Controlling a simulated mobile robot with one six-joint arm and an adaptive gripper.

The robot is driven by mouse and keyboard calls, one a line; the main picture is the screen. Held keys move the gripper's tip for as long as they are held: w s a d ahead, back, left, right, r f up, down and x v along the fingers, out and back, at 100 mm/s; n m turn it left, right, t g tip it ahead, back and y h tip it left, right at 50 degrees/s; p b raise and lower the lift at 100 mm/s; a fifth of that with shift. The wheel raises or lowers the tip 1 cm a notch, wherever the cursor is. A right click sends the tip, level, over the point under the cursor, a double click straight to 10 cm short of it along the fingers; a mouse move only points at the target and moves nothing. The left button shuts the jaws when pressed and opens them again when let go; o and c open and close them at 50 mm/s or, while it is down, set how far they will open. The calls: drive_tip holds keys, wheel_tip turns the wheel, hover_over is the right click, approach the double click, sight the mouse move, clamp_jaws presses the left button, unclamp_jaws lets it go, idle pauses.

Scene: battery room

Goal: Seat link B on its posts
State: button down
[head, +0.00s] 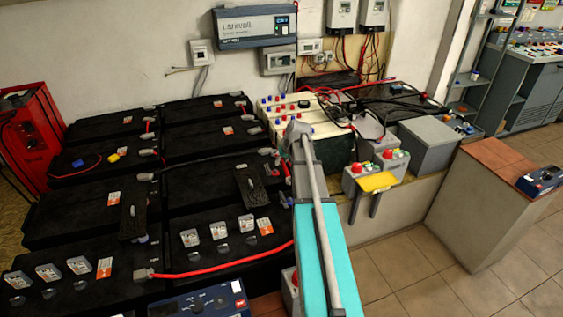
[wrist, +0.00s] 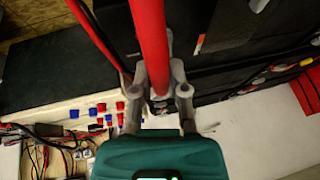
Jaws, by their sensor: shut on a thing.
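In the wrist view, my gripper (wrist: 159,72) has its two grey fingers closed on either side of a thick red link (wrist: 151,25). No label shows, but it is the likely link B. It runs from the top edge down between the fingers. In the head view, my teal arm reaches over the batteries, and I cannot make out the fingers or the held link there.
Black batteries (head: 110,250) with grey terminals and red cables (head: 215,273) fill the left. A cream battery (head: 290,106) with red and blue caps stands behind my arm; its caps (wrist: 100,110) show in the wrist view. A grey box (head: 428,142) and pedestal (head: 480,205) stand right.

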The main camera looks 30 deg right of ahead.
wheel_tip(320, 180, down, 7)
drive_tip(key=b, duration=0.6)
drive_tip(key=shift+b, duration=0.35)
drive_tip(key=shift+s, duration=0.1)
idle(0.8)
drive_tip(key=shift+f+b, duration=1.2)
idle(2.8)
drive_tip(key=c, duration=0.6)
unclamp_jaws()
drive_tip(key=shift+o, duration=0.5)
drive_tip(key=o, duration=0.3)
drive_tip(key=shift+o, duration=0.2)
